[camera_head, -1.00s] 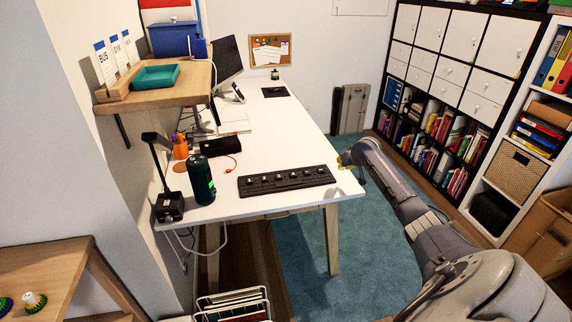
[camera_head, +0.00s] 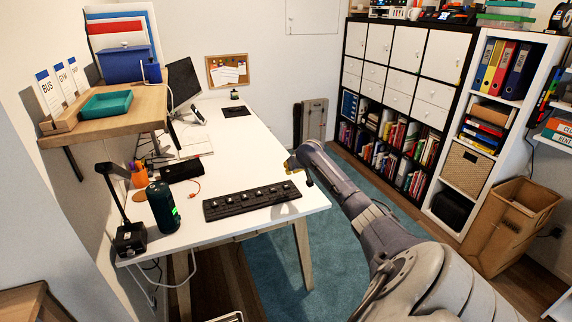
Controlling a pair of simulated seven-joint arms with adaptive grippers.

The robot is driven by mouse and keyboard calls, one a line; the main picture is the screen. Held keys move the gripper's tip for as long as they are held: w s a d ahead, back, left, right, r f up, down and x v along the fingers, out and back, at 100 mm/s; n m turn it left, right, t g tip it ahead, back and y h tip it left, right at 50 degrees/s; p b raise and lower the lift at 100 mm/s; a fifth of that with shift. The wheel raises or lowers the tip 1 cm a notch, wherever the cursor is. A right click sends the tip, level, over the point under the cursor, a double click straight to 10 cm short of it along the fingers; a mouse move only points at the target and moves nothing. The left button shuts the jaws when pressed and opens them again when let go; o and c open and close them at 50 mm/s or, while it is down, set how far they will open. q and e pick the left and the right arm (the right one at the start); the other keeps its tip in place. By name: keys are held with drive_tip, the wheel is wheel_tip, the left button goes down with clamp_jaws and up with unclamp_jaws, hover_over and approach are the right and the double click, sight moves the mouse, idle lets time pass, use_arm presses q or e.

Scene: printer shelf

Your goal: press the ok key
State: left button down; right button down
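No key marked OK can be made out in this view. A long black panel (camera_head: 230,207) with several small light-topped pieces in a row lies near the front edge of the white desk; any labels on it are too small to read. My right arm comes in from the lower right. My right gripper (camera_head: 291,166) is above the desk's right edge, behind and to the right of the panel. It is small and partly hidden by its own arm, so its opening cannot be judged. My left gripper is not in view.
A dark green bottle (camera_head: 162,208), a black lamp (camera_head: 129,236) and an orange pen cup (camera_head: 139,177) stand on the desk's left. A wooden wall shelf (camera_head: 105,127) holds a teal tray (camera_head: 106,104). A cardboard box (camera_head: 512,222) stands right of the bookcases. Blue carpet (camera_head: 275,265) is open floor.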

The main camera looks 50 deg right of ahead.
hover_over(286, 185)
drive_tip(key=shift+s+f, duration=0.1)
drive_tip(key=shift+f, duration=4.95)
